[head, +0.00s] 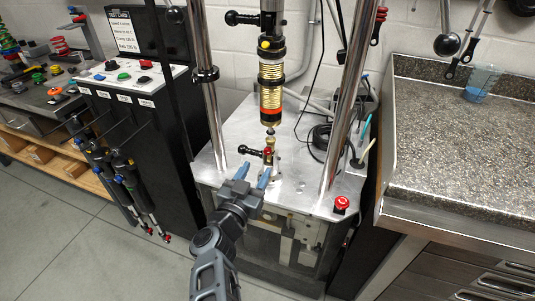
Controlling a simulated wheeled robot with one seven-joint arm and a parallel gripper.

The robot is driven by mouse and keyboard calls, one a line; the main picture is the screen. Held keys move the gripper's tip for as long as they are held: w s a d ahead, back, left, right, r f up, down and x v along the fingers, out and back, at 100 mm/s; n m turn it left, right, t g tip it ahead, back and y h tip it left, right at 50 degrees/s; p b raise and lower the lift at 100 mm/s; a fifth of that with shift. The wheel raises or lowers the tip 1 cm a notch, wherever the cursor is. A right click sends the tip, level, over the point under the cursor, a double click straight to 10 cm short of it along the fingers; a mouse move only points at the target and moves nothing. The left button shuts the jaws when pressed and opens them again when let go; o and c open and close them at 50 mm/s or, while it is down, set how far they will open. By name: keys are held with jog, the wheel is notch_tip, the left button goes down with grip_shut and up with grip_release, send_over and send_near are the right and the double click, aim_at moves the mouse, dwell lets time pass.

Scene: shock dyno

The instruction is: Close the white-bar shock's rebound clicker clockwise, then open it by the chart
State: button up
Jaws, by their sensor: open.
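A shock with a gold ribbed body (271,88) and a red-orange band hangs upright between the two chrome posts of the dyno. Its lower end sits above a small mount (269,148) with a red part and a black-handled pin. Several dark shocks (128,172) hang on the front of the black cabinet at left. I cannot make out a white bar on any shock, nor a clicker. A printed card (122,30) stands at the upper left, its small text unreadable. My gripper (255,174) is open and empty, its blue fingers just in front of the lower mount.
The chrome posts (209,92) flank the dyno plate (228,140). A red button (341,204) sits at the plate's front right corner. Black cable (321,140) lies at the back right. A stone-topped counter (455,140) holds a cup (482,82). Floor at lower left is clear.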

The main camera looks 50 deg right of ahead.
aim_at(267, 153)
jog(key=shift+p+x, duration=0.55)
jog(key=shift+x, duration=2.95)
jog(key=shift+c, duration=0.5)
grip_shut()
